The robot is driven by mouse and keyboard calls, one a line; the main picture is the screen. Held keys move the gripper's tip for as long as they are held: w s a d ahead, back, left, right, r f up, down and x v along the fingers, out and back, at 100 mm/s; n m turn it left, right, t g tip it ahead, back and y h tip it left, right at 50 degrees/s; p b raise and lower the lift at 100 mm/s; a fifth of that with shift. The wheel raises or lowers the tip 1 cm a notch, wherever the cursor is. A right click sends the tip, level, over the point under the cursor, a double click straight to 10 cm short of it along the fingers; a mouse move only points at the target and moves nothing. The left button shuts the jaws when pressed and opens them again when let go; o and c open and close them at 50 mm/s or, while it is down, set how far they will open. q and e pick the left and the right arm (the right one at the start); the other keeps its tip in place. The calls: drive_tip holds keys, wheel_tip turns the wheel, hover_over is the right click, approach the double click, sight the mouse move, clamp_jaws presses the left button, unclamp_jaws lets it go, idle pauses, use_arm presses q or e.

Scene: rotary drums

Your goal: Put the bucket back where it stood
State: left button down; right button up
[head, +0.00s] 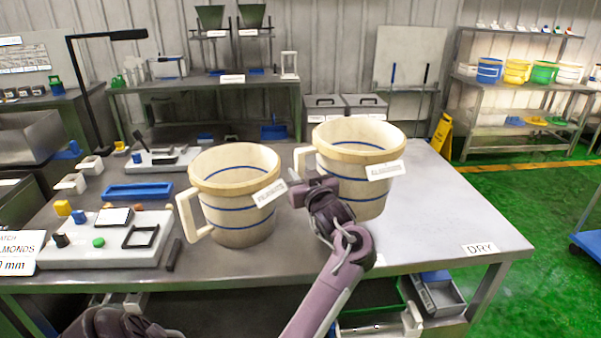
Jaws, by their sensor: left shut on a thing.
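Two cream buckets with blue bands stand side by side at the middle of the grey table (440,215). The right bucket (350,190) has a white label on its rim, and its handle is on its left side. My left gripper (309,191) is at that handle, shut on it; the fingers hide the lower handle. I cannot tell if this bucket's base touches the table. The left bucket (237,222) is upright on the table, its handle to the left and a tilted label at its right rim, close to my left gripper's fingers. My right gripper is not in view.
A blue tray (138,191), white board with blocks (105,242) and small white bins (72,183) occupy the table's left. The right is clear, with a DRY label (480,248) at the front edge. Coloured buckets stand on a back-right shelf (520,115).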

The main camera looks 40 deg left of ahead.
use_arm(q)
drive_tip(key=shift+f+b, duration=0.4)
drive_tip(key=shift+f, duration=0.45)
drive_tip(key=shift+f+b, duration=1)
drive_tip(key=shift+f, duration=1.2)
